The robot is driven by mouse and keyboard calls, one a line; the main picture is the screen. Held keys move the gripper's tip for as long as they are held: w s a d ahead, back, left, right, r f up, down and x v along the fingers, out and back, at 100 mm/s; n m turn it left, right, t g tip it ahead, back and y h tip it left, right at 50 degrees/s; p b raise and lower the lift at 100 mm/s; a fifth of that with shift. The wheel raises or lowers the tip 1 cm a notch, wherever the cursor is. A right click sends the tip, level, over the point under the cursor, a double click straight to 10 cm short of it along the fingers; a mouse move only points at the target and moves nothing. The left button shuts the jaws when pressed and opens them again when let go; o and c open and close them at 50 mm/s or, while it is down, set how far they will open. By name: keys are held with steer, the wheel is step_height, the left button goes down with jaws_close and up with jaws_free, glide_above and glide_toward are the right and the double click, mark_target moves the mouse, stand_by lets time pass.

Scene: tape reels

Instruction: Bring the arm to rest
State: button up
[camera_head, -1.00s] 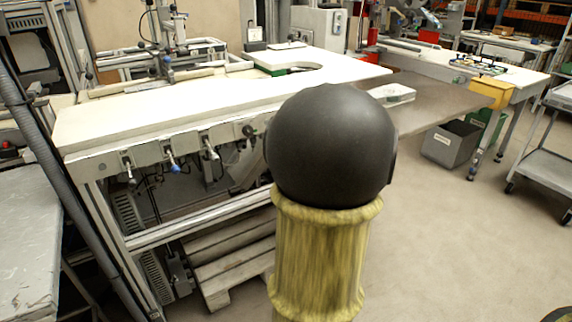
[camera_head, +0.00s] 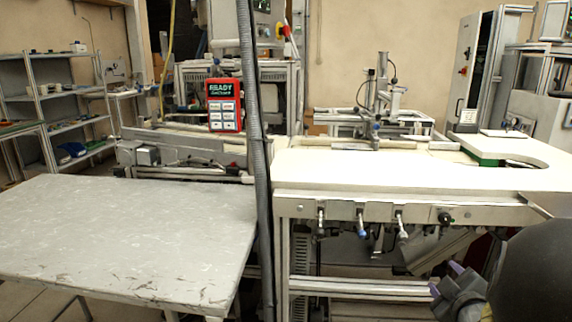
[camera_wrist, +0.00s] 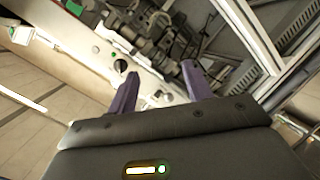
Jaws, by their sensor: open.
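My gripper (camera_head: 446,279) shows at the lower right of the head view, in front of the white workbench's frame. Its two purple fingers stand apart. In the wrist view my gripper (camera_wrist: 160,90) is open, with nothing between the fingers. A large dark rounded part of my arm fills the lower right corner of the head view. The rest of the arm is out of view or hidden. No tape reels can be made out.
A white workbench (camera_head: 390,172) with levers along its front edge stands at the right. A grey table (camera_head: 120,235) lies at the left. A grey upright post (camera_head: 262,200) stands between them.

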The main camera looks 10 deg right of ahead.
steer(key=a+f+m+g+y, duration=0.1)
steer(key=a+f+m+g, duration=0.25)
steer(key=a+f, duration=0.35)
steer(key=s+a+f+m+g+y, duration=0.2)
steer(key=s+a+f+g, duration=0.15)
steer(key=a, duration=0.55)
steer(key=s+a+f+m+g+y, duration=0.2)
steer(key=s+a+g, duration=0.25)
steer(key=a, duration=0.55)
steer(key=w+r+p+v, duration=0.1)
steer(key=w+p+v, duration=0.2)
steer(key=p+v, duration=1.4)
steer(key=w+a+p+v, duration=0.1)
steer(key=w+p+v, duration=0.3)
steer(key=p+v, duration=1.3)
steer(key=shift+d+r+p, duration=0.15)
steer(key=shift+r+p, duration=0.45)
steer(key=shift+p, duration=0.25)
